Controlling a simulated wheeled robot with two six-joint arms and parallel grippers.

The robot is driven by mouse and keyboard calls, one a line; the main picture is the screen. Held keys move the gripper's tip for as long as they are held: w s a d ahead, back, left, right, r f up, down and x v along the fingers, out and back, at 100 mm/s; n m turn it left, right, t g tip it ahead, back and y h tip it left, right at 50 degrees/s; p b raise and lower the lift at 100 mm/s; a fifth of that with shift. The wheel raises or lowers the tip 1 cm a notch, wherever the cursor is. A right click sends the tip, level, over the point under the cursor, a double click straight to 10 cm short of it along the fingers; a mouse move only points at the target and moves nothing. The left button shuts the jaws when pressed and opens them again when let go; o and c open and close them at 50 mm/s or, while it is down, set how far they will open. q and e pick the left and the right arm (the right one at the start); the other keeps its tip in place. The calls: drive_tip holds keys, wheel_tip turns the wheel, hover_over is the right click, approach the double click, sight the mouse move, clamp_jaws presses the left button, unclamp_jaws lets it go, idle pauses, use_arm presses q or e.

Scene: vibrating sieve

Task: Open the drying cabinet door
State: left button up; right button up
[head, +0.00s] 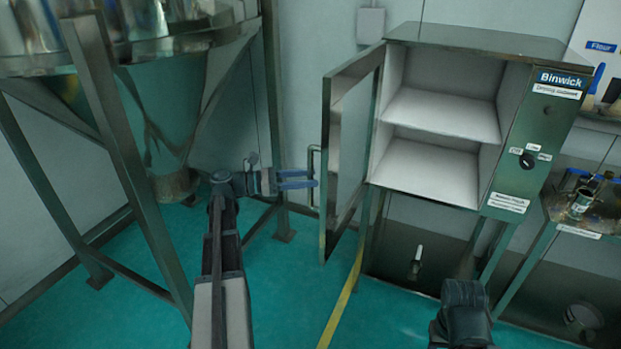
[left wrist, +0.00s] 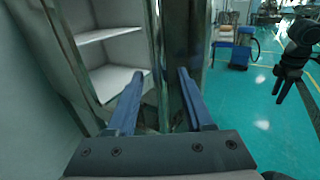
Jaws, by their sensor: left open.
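The drying cabinet (head: 478,40) is a metal box labelled Binwick with two white shelf spaces. Its glazed, metal-framed door (head: 330,145) stands swung out at the cabinet's left side, so the inside is exposed. A bar handle (head: 311,172) sits on the door's outer left face. My left gripper (head: 297,180) is open, its blue fingers pointing right at the handle and door frame. In the left wrist view the door's metal frame (left wrist: 168,60) stands beyond the two spread fingers (left wrist: 160,100). Contact with the handle cannot be told. My right arm shows; its fingers do not.
A large metal hopper (head: 150,100) on a steel frame stands at the left, close to my left arm. Green floor (head: 290,285) with a yellow line is clear in front.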

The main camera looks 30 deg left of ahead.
use_arm(q)
drive_tip(key=v, duration=1.2)
drive_tip(key=shift+a, duration=0.25)
drive_tip(key=shift+s, duration=0.1)
